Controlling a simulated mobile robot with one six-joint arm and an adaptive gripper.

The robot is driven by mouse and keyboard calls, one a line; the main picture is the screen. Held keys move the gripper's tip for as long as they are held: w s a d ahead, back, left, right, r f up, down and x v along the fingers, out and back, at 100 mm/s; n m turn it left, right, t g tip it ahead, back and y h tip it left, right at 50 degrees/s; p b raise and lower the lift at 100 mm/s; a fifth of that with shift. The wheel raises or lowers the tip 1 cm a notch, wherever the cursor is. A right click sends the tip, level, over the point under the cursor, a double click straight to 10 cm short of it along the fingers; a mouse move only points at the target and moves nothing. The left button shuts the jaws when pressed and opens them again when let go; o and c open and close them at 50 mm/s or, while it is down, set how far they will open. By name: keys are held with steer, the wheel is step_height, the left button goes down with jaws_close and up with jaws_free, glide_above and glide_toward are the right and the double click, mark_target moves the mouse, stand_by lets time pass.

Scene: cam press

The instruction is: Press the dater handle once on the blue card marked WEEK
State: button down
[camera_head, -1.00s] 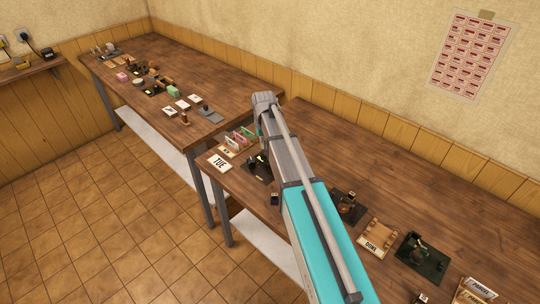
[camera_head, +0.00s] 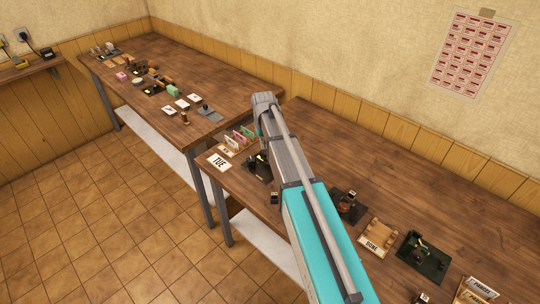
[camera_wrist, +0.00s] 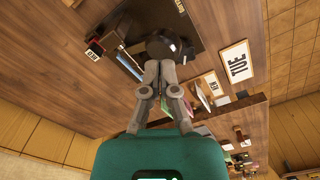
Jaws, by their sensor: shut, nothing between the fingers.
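A dark dater (camera_wrist: 165,46) on a black base (camera_wrist: 190,14) is in front of my fingertips in the wrist view. My gripper (camera_wrist: 159,66) is shut and empty, with its tips overlapping the dater's near edge in the picture; I cannot tell whether they touch. A pale bluish strip (camera_wrist: 130,66) lies beside the dater, partly hidden; it may be the blue card, but no word WEEK is readable. In the head view a black dater (camera_head: 258,170) shows left of my arm, which hides my fingers.
A white TUE card (camera_head: 219,162) lies at the table's left end, near a rack of coloured cards (camera_head: 238,139). A small dark block with a red part (camera_wrist: 95,50) lies beside the base. Further right are a wooden DONE tray (camera_head: 378,238) and another black device (camera_head: 423,253).

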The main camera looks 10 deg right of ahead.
mark_target(264, 151)
steer(key=shift+f+b, duration=2.15)
steer(key=shift+f, duration=0.05)
stand_by(0.4)
steer(key=shift+r+p, duration=2.35)
stand_by(0.6)
steer(key=shift+r+p, duration=2.45)
steer(key=s, duration=2.4)
steer(key=shift+s+d+f+m+b, duration=0.2)
steer(key=shift+d+f+m+b, duration=0.1)
steer(key=shift+f+m+b, duration=0.1)
